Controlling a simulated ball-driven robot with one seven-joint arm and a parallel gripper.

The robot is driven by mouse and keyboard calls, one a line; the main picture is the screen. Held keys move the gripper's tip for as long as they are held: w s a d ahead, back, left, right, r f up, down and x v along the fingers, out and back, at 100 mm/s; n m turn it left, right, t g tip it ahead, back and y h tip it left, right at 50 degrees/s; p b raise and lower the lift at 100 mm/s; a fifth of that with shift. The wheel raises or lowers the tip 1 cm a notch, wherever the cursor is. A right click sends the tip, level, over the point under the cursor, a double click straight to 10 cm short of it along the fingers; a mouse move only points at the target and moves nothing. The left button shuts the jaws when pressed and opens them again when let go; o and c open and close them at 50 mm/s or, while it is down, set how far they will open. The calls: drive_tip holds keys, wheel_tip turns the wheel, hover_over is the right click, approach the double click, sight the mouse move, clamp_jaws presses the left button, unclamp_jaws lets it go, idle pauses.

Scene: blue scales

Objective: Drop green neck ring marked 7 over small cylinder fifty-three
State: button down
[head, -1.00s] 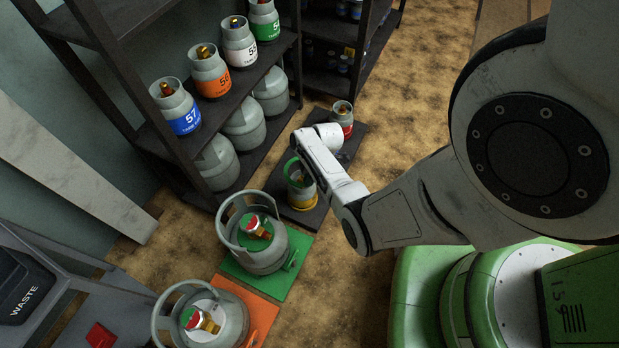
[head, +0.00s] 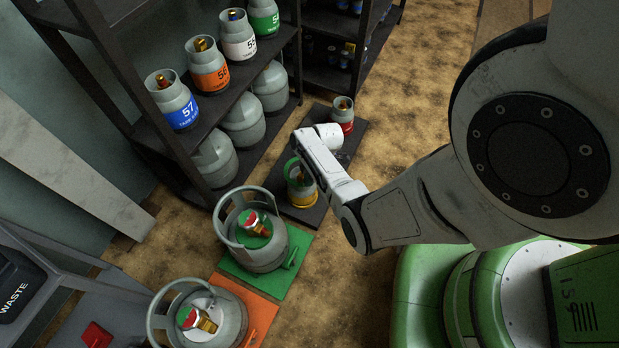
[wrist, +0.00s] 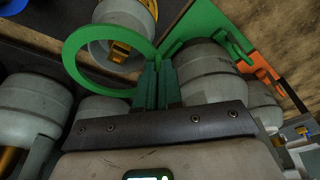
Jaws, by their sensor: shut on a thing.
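My gripper (wrist: 157,85) is shut on the green neck ring (wrist: 72,62), which sticks out to the left of the fingers in the wrist view. A brass valve (wrist: 120,50) and part of a grey cylinder show through the ring. In the head view the ring (head: 289,168) is at the upper left of a small grey cylinder with a yellow band (head: 303,197), close to its top. I cannot tell whether the ring is above its valve or around it. The fingers are hidden in the head view, and neither the 7 nor the cylinder's number is readable.
The small cylinder stands on a dark mat (head: 318,212) with a red-banded cylinder (head: 342,113) behind. Large grey cylinders stand on a green mat (head: 293,262) and an orange mat (head: 262,315). A dark shelf (head: 150,130) with numbered cylinders is at left.

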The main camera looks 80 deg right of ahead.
drive_tip(key=shift+s+d+b+x, duration=0.1)
drive_tip(key=shift+s+b+x, duration=0.05)
drive_tip(key=shift+b+x, duration=0.55)
drive_tip(key=shift+s+d+b+x, duration=0.1)
drive_tip(key=shift+s+b+x, duration=0.05)
drive_tip(key=shift+b+x, duration=0.55)
drive_tip(key=shift+s+d+b+x, duration=0.15)
drive_tip(key=shift+b+x, duration=0.4)
drive_tip(key=shift+x, duration=0.3)
drive_tip(key=shift+a, duration=0.1)
drive_tip(key=c, duration=1.2)
unclamp_jaws()
drive_tip(key=shift+r, duration=0.15)
drive_tip(key=shift+w+a+r+p+v, duration=0.15)
drive_tip(key=shift+w+p+v, duration=0.1)
drive_tip(key=shift+p+v, duration=0.95)
drive_tip(key=shift+w+a+p+v, duration=0.15)
drive_tip(key=shift+w+p+v, duration=0.1)
drive_tip(key=shift+p+v, duration=0.9)
drive_tip(key=shift+w+a+r+p+v, duration=0.1)
drive_tip(key=shift+w+p+v, duration=0.1)
drive_tip(key=shift+p+v, duration=1)
drive_tip(key=shift+f, duration=0.15)
